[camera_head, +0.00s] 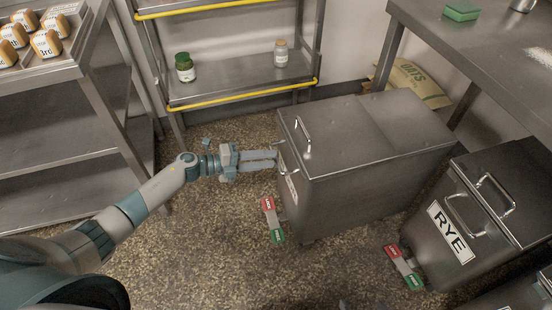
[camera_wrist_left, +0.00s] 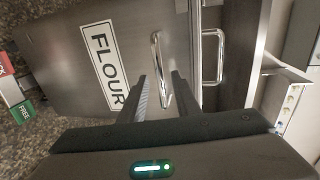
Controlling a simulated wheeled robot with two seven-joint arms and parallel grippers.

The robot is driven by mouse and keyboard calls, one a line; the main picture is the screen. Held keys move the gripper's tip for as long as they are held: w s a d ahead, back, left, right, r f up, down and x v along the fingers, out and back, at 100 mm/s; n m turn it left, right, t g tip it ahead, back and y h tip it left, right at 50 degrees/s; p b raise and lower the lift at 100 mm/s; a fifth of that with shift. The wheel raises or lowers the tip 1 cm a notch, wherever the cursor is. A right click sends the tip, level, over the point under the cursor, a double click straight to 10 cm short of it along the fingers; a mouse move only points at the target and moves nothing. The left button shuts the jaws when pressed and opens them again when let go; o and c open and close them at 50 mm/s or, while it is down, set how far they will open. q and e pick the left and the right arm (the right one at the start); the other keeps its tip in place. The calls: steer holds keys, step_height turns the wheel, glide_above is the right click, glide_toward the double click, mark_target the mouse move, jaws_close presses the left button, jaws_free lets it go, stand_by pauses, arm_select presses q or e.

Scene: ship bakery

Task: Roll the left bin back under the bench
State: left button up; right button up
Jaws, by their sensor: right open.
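The left bin (camera_head: 345,190) is a steel bin with a flat lid, standing well out from the bench (camera_head: 470,40). My left gripper (camera_head: 274,160) is at the bin's front. In the left wrist view its two fingers (camera_wrist_left: 160,92) stand apart on either side of the handle; contact cannot be told. My right gripper is out of view.
A RYE bin (camera_head: 485,220) with its own pedal (camera_head: 403,268) stands to the right. A sack of oats (camera_head: 420,82) lies behind the left bin, under the bench. A shelf rack (camera_head: 240,92) with jars stands behind, and a steel rack (camera_head: 60,125) at left. Speckled floor is clear in front.

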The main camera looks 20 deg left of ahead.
mark_target(276, 159)
arm_select(q)
steer(key=shift+x, duration=1.85)
jaws_close()
